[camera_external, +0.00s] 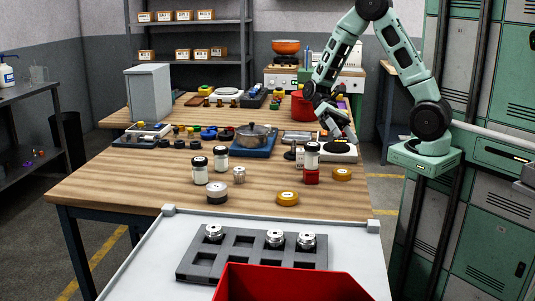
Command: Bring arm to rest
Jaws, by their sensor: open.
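My arm is bent over the right side of the wooden table (110,190), its elbow high. My gripper (346,136) points down and to the right, above a white round plate-like thing (341,154) near the table's right edge. The jaws are open and small in the view. I see nothing held between them.
Jars with black lids (200,171), yellow discs (287,198) and a pot (253,136) on a blue base stand on the table. In front, a grey tray (245,266) holds metal parts beside a red bin (290,284). Bare wood lies at the table's front left.

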